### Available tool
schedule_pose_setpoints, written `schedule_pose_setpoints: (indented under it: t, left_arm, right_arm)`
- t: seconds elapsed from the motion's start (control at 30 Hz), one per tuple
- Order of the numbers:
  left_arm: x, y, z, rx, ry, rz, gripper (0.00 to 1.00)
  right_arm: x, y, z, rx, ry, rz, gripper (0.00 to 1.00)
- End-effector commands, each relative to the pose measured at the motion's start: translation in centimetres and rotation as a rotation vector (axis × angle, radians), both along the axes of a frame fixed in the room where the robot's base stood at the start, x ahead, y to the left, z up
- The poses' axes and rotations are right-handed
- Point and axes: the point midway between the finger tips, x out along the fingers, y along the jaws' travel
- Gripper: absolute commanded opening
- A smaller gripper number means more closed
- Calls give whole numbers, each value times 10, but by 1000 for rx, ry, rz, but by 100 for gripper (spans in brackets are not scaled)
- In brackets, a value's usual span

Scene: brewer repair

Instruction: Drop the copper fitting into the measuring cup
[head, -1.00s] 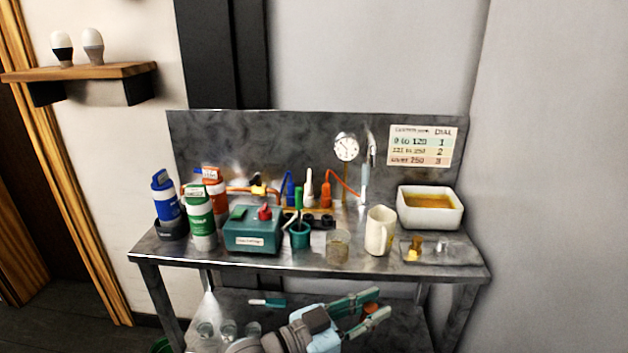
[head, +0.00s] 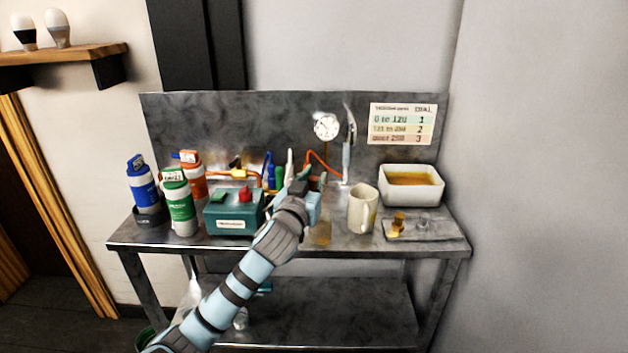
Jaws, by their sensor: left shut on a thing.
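My left gripper (head: 316,190) reaches over the bench from the lower left and is shut. An orange-copper piece showed between its fingers a second ago. I take this to be the copper fitting, now hidden by the gripper and its wrist. The measuring cup (head: 320,236), a small clear cup with a brownish tint, stands on the bench just below the gripper in the picture. The gripper and wrist partly cover it. I cannot tell how high the gripper is above it. My right gripper is out of view.
A cream mug (head: 362,209) stands just right of the gripper. Further right are a flat tray (head: 445,233) with small brass pieces and a white basin (head: 411,198). A teal box (head: 232,222) and several bottles stand left. A gauge (head: 326,127) is behind.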

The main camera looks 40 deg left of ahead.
Motion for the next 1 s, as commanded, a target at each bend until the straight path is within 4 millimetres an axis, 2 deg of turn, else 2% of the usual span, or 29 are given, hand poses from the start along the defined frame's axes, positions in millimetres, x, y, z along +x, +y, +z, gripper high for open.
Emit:
schedule_pose_setpoints:
  t: [0.03, 0.07, 0.3, 0.33, 0.47, 0.8, 0.87, 1.0]
  left_arm:
    - [0, 0, -10, 0, -1, -1, 0]
    - [0, 0, -12, 1, -2, -1, 0]
    - [0, 0, -9, 1, -2, -2, 0]
    - [0, 0, -9, 1, -2, -2, 22]
    - [0, 0, -9, 0, -1, -2, 43]
    - [-3, -1, -10, 2, 0, -2, 44]
    - [-9, -4, -10, 3, 1, -3, 44]
    - [-39, -16, -11, 6, 2, -4, 44]
  right_arm:
    - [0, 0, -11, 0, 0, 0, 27]
    - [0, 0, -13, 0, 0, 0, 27]
    - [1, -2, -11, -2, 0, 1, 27]
    - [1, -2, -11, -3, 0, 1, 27]
    - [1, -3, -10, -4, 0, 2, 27]
    - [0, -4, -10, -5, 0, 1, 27]
    - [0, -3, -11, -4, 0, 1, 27]
    - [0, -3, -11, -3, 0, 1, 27]
